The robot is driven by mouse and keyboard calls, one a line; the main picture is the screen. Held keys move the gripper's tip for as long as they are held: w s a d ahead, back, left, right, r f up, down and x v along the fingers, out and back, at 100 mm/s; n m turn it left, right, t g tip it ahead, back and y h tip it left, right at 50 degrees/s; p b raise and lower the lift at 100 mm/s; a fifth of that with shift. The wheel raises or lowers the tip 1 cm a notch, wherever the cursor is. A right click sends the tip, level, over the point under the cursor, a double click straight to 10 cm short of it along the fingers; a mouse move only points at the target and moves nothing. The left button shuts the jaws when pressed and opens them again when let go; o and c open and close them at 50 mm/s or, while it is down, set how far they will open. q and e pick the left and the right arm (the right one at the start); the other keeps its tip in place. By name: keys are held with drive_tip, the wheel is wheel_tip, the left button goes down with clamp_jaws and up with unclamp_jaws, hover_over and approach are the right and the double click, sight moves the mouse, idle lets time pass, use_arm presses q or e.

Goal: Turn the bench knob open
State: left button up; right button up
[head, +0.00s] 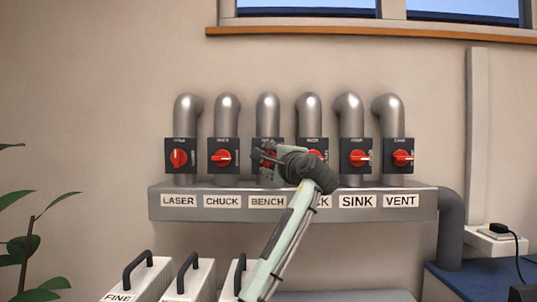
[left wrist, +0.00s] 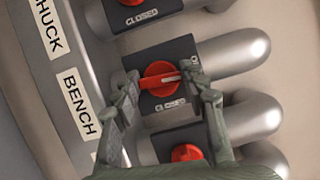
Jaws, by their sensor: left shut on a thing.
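The bench knob (left wrist: 158,78) is a red knob on a dark square plate (left wrist: 182,50). In the left wrist view its white mark points right, toward the plate's edge where a partly hidden letter shows, and away from the word CLOSED along the lower edge. My left gripper (left wrist: 160,84) has one finger at each end of the knob and is shut on it. In the head view my left gripper (head: 268,158) covers most of the bench knob's plate, above the BENCH label (head: 267,202). My right gripper is not in view.
Similar red knobs sit on both sides: the chuck knob (head: 221,158) and laser knob (head: 179,158) at left, the sink knob (head: 357,158) and vent knob (head: 402,158) at right. Grey pipes rise behind them from a labelled duct (head: 420,202). White handled boxes (head: 145,277) stand below.

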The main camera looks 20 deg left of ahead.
use_arm(q)
drive_tip(key=shift+n+g+p, duration=0.4)
drive_tip(key=shift+n, duration=0.3)
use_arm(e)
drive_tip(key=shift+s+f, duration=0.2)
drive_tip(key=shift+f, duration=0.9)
use_arm(q)
drive_tip(key=o, duration=1.2)
drive_tip(key=shift+c, duration=0.2)
drive_tip(key=shift+s, duration=0.1)
drive_tip(key=v, duration=1.2)
